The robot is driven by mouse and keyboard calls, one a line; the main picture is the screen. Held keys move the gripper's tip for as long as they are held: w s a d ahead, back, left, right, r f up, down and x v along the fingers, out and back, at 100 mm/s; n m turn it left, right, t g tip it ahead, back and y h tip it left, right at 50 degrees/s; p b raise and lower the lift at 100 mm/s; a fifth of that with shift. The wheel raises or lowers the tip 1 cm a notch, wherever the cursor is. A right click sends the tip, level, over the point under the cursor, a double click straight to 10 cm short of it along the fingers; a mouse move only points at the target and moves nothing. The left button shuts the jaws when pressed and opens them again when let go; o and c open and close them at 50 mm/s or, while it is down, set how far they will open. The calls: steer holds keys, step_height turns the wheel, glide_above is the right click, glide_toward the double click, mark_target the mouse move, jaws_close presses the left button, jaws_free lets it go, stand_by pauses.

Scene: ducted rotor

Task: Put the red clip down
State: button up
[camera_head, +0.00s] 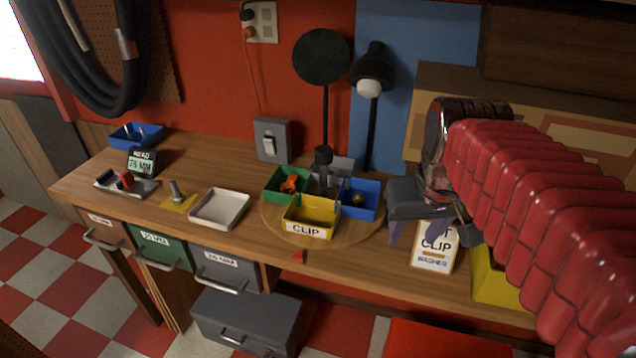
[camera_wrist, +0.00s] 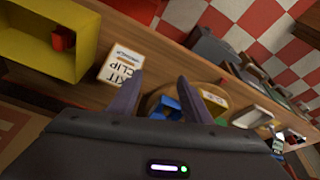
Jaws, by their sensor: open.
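A small red piece (camera_wrist: 63,39) is inside a yellow bin (camera_wrist: 32,57) in the wrist view, apart from the fingers. It looks like the red clip, but its shape is unclear. Another small red pointed piece (camera_head: 299,257) shows at the bench's front edge below the turntable; I cannot tell whether it is a clip or a marker.
The round turntable (camera_head: 270,224) carries green, yellow and blue bins and a lamp-like post. A white tray (camera_head: 218,209) and a gauge (camera_head: 142,162) are left. My red arm hides the right side.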

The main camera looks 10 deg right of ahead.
steer(key=s+a+f+n+t, duration=0.1)
steer(key=s+a, duration=0.1)
steer(key=a, duration=0.3)
steer(key=s+a+f+n+t+y, duration=0.1)
steer(key=s+a+f, duration=0.1)
steer(key=a, duration=0.3)
steer(key=shift+s+a+f, duration=0.2)
steer(key=shift+s+f, duration=0.1)
